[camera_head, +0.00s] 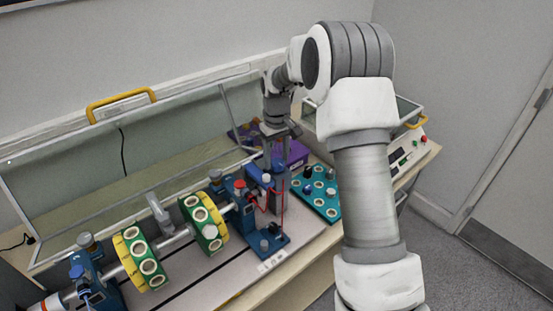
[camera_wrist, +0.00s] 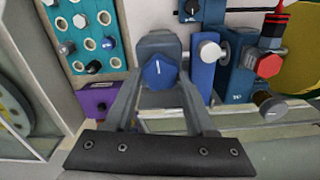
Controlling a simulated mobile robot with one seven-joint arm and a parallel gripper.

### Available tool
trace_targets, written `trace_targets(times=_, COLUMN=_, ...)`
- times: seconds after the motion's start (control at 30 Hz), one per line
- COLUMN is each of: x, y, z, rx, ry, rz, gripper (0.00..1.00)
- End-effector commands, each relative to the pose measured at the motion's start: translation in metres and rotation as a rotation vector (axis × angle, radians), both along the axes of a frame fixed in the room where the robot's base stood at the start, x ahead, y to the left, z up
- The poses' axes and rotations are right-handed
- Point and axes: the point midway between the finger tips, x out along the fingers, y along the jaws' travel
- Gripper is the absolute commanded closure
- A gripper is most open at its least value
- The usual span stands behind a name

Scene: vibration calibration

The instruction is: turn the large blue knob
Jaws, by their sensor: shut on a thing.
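The large blue knob (camera_wrist: 159,71) is faceted, with a white pointer line on its face, and shows at the upper middle of the wrist view. My gripper (camera_wrist: 158,84) has its two fingers on either side of the knob and is shut on it. In the head view my gripper (camera_head: 273,150) reaches down at the back of the bench, over the blue and grey unit. The knob cannot be made out there, behind the gripper and the parts around it.
A red knob (camera_wrist: 268,66) and a silver knob (camera_wrist: 209,51) sit close to the right. A teal panel (camera_head: 318,193) holds several pegs and sockets. A purple box (camera_head: 297,152) stands behind. A shaft with yellow-green discs (camera_head: 205,222) lies left, beneath a raised clear cover (camera_head: 60,190).

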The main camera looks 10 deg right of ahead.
Motion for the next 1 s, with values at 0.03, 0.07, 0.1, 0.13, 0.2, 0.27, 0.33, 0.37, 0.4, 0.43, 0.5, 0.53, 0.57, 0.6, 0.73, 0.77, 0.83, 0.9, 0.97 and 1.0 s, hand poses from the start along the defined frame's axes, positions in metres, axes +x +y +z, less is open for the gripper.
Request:
trace_targets(times=0.03, x=0.0004, y=-0.0003, z=0.0002, rx=-0.001, ry=-0.001, rz=-0.02, gripper=1.0)
trace_targets(times=0.07, x=0.0004, y=-0.0003, z=0.0002, rx=-0.001, ry=-0.001, rz=-0.032, gripper=1.0)
trace_targets(times=0.1, x=0.0004, y=-0.0002, z=0.0003, rx=-0.001, ry=-0.001, rz=-0.046, gripper=1.0)
trace_targets(times=0.13, x=0.0003, y=-0.0001, z=0.0003, rx=-0.001, ry=-0.001, rz=-0.054, gripper=1.0)
trace_targets(times=0.2, x=0.0003, y=-0.0001, z=0.0004, rx=-0.001, ry=-0.001, rz=-0.07, gripper=1.0)
trace_targets(times=0.27, x=0.0003, y=-0.0001, z=0.0005, rx=-0.001, ry=-0.001, rz=-0.081, gripper=1.0)
trace_targets(times=0.33, x=0.0003, y=-0.0001, z=0.0005, rx=-0.001, ry=-0.001, rz=-0.089, gripper=1.0)
trace_targets(times=0.37, x=0.0004, y=-0.0002, z=0.0006, rx=-0.001, ry=-0.001, rz=-0.091, gripper=1.0)
trace_targets(times=0.4, x=0.0004, y=-0.0002, z=0.0006, rx=-0.001, ry=-0.001, rz=-0.094, gripper=1.0)
trace_targets(times=0.43, x=0.0004, y=-0.0002, z=0.0006, rx=-0.001, ry=-0.001, rz=-0.095, gripper=1.0)
trace_targets(times=0.5, x=0.0003, y=-0.0003, z=0.0007, rx=-0.001, ry=-0.001, rz=-0.096, gripper=1.0)
trace_targets(times=0.53, x=0.0003, y=-0.0003, z=0.0007, rx=-0.001, ry=-0.001, rz=-0.097, gripper=1.0)
trace_targets(times=0.57, x=0.0003, y=-0.0003, z=0.0007, rx=-0.001, ry=-0.001, rz=-0.097, gripper=1.0)
trace_targets(times=0.6, x=0.0003, y=-0.0003, z=0.0007, rx=-0.001, ry=-0.001, rz=-0.097, gripper=1.0)
trace_targets(times=0.73, x=0.0003, y=-0.0003, z=0.0007, rx=-0.001, ry=-0.001, rz=-0.096, gripper=1.0)
trace_targets(times=0.77, x=0.0004, y=-0.0003, z=0.0007, rx=-0.001, ry=-0.001, rz=-0.096, gripper=1.0)
trace_targets(times=0.83, x=0.0003, y=-0.0003, z=0.0007, rx=-0.001, ry=-0.001, rz=-0.096, gripper=0.32)
trace_targets(times=0.9, x=0.0003, y=-0.0003, z=0.0006, rx=-0.001, ry=-0.001, rz=-0.096, gripper=0.19)
trace_targets(times=0.97, x=0.0003, y=-0.0003, z=0.0005, rx=-0.001, ry=-0.001, rz=-0.096, gripper=0.14)
trace_targets(times=1.0, x=0.0002, y=-0.0004, z=0.0005, rx=0.0, ry=-0.001, rz=-0.096, gripper=0.14)
